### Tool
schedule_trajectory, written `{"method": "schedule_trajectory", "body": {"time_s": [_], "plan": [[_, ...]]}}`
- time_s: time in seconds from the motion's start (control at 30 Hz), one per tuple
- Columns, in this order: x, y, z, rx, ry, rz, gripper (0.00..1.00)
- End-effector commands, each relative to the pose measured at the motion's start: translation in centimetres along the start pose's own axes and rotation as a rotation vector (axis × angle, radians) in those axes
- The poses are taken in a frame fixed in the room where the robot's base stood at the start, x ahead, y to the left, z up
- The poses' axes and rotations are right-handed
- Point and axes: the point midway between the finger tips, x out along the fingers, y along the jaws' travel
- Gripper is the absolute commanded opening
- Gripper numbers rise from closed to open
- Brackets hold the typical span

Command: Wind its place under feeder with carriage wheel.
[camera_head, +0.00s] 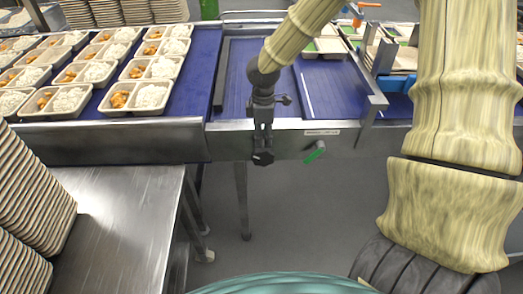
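My arm comes down from the top edge to a dark wrist, and my gripper (262,132) points down at the front rail of the line. A dark knob-like part (263,157) shows right at the fingertips, low on the rail's front face. It may be the carriage wheel, but I cannot tell for sure. The fingers overlap it in the picture, and I cannot tell whether they grip it. Behind the gripper is a blue bed (335,88) inside a grey frame, possibly the carriage. I cannot make out a feeder with certainty.
Trays of rice and orange food (139,97) stand in rows on the blue belt (203,60) at left. A green lever (315,152) hangs from the rail right of my gripper. A steel table (120,205) with stacked trays (30,200) is at lower left.

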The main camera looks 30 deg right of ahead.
Motion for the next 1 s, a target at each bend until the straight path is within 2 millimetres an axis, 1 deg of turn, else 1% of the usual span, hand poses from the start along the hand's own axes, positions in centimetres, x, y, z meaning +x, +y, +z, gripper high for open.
{"method": "schedule_trajectory", "body": {"time_s": [0.03, 0.3, 0.5, 0.7, 0.97, 1.0], "plan": [[0.8, -0.1, 0.0, -0.001, -0.001, -0.003, 0.36], [4.2, -0.1, 0.0, 0.000, -0.001, -0.003, 0.36], [6.0, -0.1, 0.0, 0.000, -0.001, -0.002, 0.36], [6.7, -0.1, 0.0, -0.001, 0.001, -0.001, 0.36], [6.8, 0.0, 0.0, -0.001, 0.001, -0.001, 0.36], [6.8, 0.0, 0.0, -0.001, 0.001, -0.001, 0.34]]}}
